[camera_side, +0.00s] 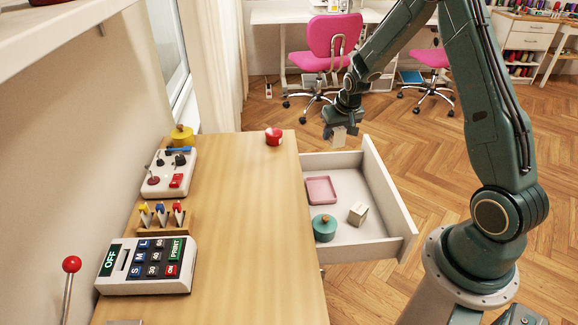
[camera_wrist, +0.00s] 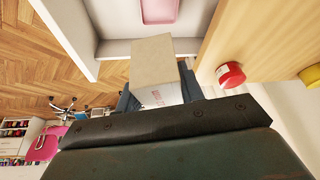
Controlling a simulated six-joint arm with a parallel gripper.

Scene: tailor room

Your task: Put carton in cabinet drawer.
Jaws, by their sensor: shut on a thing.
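My gripper (camera_side: 340,128) is shut on a small beige carton (camera_side: 339,138). In the side view it holds the carton above the far end of the open cabinet drawer (camera_side: 341,238), near the drawer's far wall. In the wrist view the carton (camera_wrist: 164,62) sticks out from between the fingers, with red print on its pale side. The drawer is pulled out to the right of the wooden cabinet top (camera_side: 235,220). Inside the drawer lie a pink tray (camera_side: 321,190), a teal round pot with a knob (camera_side: 324,229) and a small cream box (camera_side: 358,213).
A red round tin (camera_side: 274,137) stands at the cabinet top's far right corner. A yellow pot (camera_side: 182,136), a control box (camera_side: 167,173), a small rack (camera_side: 163,218) and a keypad machine (camera_side: 147,266) line the left side. The drawer floor has bare room around the tray.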

